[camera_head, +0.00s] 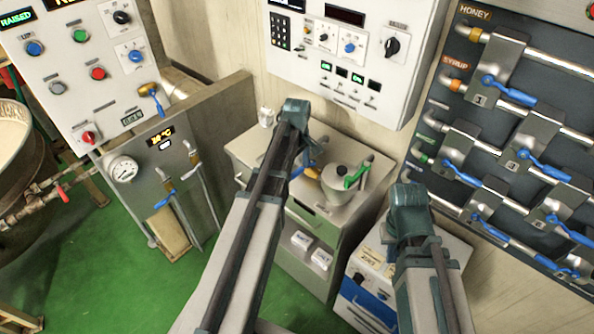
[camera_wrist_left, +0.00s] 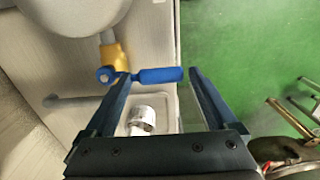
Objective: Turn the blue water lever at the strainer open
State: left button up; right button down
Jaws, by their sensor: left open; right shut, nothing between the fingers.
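The blue water lever (camera_wrist_left: 158,75) sits on a yellow valve body (camera_wrist_left: 114,55) on a grey pipe in the left wrist view. Its handle points right, between the open fingers of my left gripper (camera_wrist_left: 160,82); I cannot tell whether a finger touches it. In the head view my left gripper (camera_head: 306,152) is beside the grey strainer pot (camera_head: 340,184) and partly hides the blue lever (camera_head: 298,171). The pot also has a green lever (camera_head: 358,174). My right gripper (camera_head: 405,215) is above the blue-fronted unit, empty and shut, its fingers mostly hidden.
The strainer stands on a grey cabinet (camera_head: 302,212). A low unit with a blue front (camera_head: 366,301) stands to its right. Blue-levered pipes (camera_head: 510,92) line the right wall panel. A control box (camera_head: 345,50) hangs above. Green floor (camera_head: 110,255) is open at left.

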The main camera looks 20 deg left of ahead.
pick_arm(q)
grip_shut()
dwell(0.3)
jog(key=shift+a, duration=0.1)
jog(key=shift+w+a+m, duration=0.8)
jog(key=shift+w+m, duration=0.8)
jog(key=shift+m, duration=1.4)
jog(key=shift+w+a+m, duration=0.8)
jog(key=shift+w+m, duration=0.85)
jog(key=shift+m, duration=1.35)
jog(key=shift+w+a+m, duration=0.8)
jog(key=shift+w+m, duration=0.8)
jog(key=shift+m, duration=1.4)
